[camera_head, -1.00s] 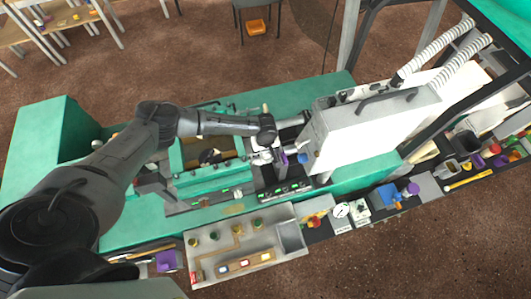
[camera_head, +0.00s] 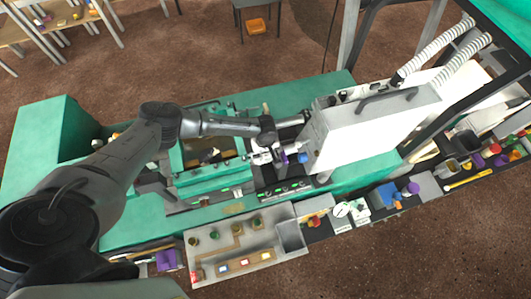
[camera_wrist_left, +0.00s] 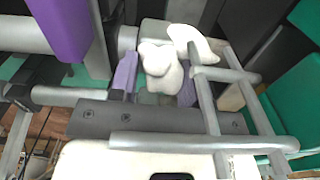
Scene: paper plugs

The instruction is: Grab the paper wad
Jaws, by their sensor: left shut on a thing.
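A white, lumpy paper wad (camera_wrist_left: 160,58) sits between the two purple fingertips of my left gripper (camera_wrist_left: 157,82) in the left wrist view. The fingers press on it from both sides. A second pale, crumpled piece (camera_wrist_left: 196,43) shows just behind and to the right of it. In the head view my left gripper (camera_head: 282,157) is beside the left end of the white machine housing, over the green machine bed. The wad is too small to make out clearly there. My right gripper is not in view.
The white housing (camera_head: 365,130) stands close to the right of my gripper. Grey metal bars (camera_wrist_left: 213,120) run close to the wad in the wrist view. A grey control panel (camera_head: 240,248) lies in front of the green machine (camera_head: 50,130). Parts and tools line the front edge.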

